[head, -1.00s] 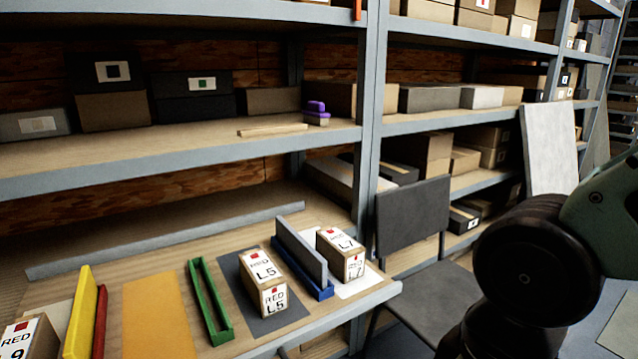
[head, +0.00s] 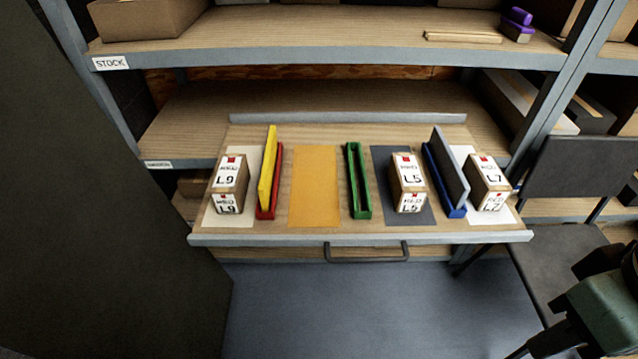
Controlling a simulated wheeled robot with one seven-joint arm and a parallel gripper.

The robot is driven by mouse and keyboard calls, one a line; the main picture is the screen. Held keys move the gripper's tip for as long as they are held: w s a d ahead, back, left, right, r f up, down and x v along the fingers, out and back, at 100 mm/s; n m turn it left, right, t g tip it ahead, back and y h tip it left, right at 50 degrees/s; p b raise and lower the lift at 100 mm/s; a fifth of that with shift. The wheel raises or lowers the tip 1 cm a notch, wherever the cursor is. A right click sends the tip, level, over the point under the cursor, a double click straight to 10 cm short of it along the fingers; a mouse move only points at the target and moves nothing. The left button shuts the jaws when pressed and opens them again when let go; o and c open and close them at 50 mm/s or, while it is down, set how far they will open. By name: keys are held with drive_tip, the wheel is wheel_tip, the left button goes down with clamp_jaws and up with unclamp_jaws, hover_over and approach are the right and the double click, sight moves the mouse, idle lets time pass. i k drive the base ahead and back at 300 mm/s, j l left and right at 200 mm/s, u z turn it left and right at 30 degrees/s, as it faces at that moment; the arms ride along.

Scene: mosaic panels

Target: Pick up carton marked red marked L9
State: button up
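The carton marked RED L9 (head: 229,184) is a small brown box with white labels and a red square on its top and front. It stands at the left end of the pull-out shelf board (head: 455,236), on a pale mat (head: 246,213). A yellow panel (head: 267,168) stands upright in a red holder (head: 268,208) just right of it. Part of my arm shows at the lower right, far from the carton. My gripper's fingertips are not in view.
Cartons RED L5 (head: 408,182) and RED L7 (head: 487,181) stand farther right. A green holder (head: 358,181) is empty. A grey panel (head: 450,167) stands in a blue holder (head: 443,185). The orange mat (head: 314,188) is bare. A dark chair (head: 575,270) stands at right; a dark upright surface (head: 90,190) fills the left.

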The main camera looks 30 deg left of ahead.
sight(229, 190)
drive_tip(key=u, duration=1.4)
